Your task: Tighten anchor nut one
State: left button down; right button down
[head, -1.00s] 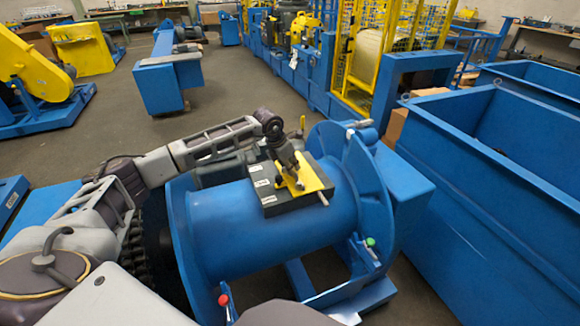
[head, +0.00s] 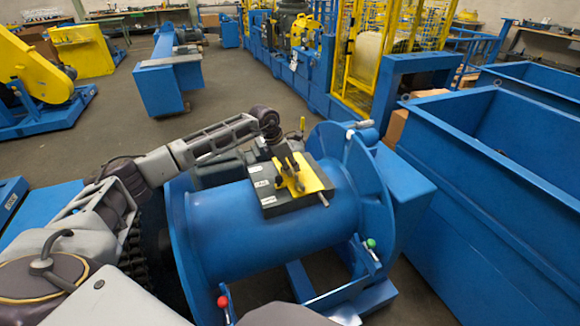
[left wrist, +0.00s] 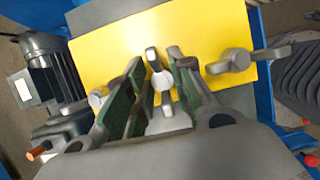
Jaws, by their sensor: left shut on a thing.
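A yellow plate (head: 316,178) lies on a dark block on top of the blue drum (head: 260,240); it fills much of the left wrist view (left wrist: 205,40). A grey wing nut (left wrist: 162,82) stands on the plate between the green-padded fingers of my left gripper (left wrist: 157,70), which is shut on it. In the head view my left gripper (head: 290,171) points down at the plate. A second wing nut (left wrist: 235,62) stands to the right, clear of the fingers. Another grey piece (left wrist: 98,97) is partly hidden behind the left finger. My right gripper is out of view.
The drum's round blue flange (head: 365,190) rises just right of the plate. A large blue bin (head: 480,190) stands farther right. A dark motor (left wrist: 48,75) lies left of the plate in the wrist view. Open floor (head: 250,85) lies beyond the drum.

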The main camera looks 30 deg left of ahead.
pick_arm(q)
jog(key=c, duration=1.6)
grip_release()
jog(key=shift+o, duration=0.2)
jog(key=shift+r, duration=0.15)
jog(key=v, duration=1.1)
jog(key=shift+r, duration=0.35)
jog(key=shift+s+a, duration=0.1)
jog(key=shift+s, duration=0.05)
